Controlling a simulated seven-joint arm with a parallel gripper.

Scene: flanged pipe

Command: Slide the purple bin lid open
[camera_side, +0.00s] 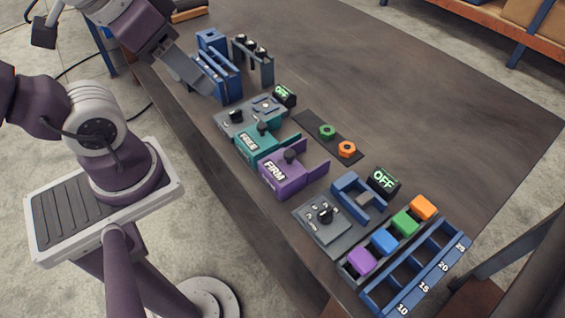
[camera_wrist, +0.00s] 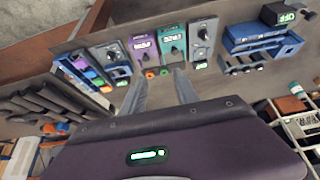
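The purple bin (camera_side: 282,182), labelled FIRM, sits on the bench's near side. A dark knob (camera_side: 290,156) stands on its lid, and purple side rails run toward the back right. How far the lid is slid is hard to tell. The bin also shows near the top of the wrist view (camera_wrist: 143,47). My gripper (camera_side: 198,82) is at the upper left of the side view, well away from the bin and near the blue rack. In the wrist view its two grey fingers (camera_wrist: 162,80) are apart with nothing between them.
A teal bin (camera_side: 262,143) labelled FREE stands directly beside the purple one. A dark strip with green and orange nuts (camera_side: 347,149) lies behind. A grey dial panel (camera_side: 322,218) and coloured blocks (camera_side: 387,240) are to the right. A blue rack (camera_side: 217,72) stands left. The back bench is clear.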

